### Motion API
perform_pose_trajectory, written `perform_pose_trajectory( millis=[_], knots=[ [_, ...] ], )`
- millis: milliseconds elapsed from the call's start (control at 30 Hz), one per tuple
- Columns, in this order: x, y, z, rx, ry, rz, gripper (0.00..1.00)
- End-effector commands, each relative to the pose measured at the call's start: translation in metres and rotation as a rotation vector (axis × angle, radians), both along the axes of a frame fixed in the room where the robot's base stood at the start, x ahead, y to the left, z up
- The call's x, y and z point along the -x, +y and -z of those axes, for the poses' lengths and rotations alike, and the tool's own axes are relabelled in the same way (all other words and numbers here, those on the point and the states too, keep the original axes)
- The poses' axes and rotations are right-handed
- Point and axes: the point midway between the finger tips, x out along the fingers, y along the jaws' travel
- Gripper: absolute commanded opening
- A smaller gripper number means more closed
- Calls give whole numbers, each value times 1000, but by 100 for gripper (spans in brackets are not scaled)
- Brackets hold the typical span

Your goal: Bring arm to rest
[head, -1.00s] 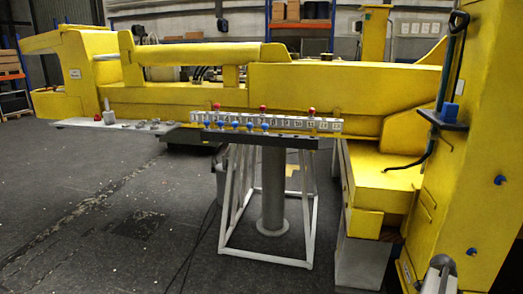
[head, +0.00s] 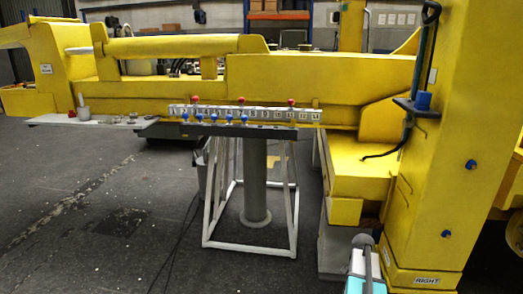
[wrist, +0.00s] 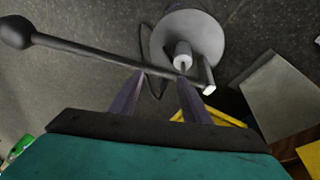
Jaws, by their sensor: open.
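My gripper (wrist: 162,79) shows in the wrist view with its two purple-grey fingers apart and nothing visible held between them. A dark rod with a ball knob (wrist: 70,45) crosses the view just past the fingertips. I cannot tell whether it touches them. Its right end is by a round grey disc with a pale stub (wrist: 186,40). In the head view, the teal and white end of my arm shows at the bottom edge, right of centre, with a grey knob at its top. The fingers are not clear there.
The yellow boom (head: 290,82) spans the head view, with a numbered block strip (head: 245,115) on a dark shelf. A white frame stand (head: 248,247) is below it. A yellow column (head: 450,190) stands at right. Open dark floor (head: 90,210) lies at left.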

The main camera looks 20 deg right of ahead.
Motion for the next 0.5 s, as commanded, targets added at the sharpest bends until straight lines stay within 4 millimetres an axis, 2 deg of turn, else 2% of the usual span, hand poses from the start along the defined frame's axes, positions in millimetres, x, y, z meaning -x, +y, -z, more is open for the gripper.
perform_pose_trajectory(
  millis=[33, 200, 500],
  knots=[
    [-12, 18, 2, -12, 3, -61, 43],
    [-46, 70, 8, -55, 11, -261, 43],
    [-91, 170, 20, -128, 29, -619, 43]
  ],
)
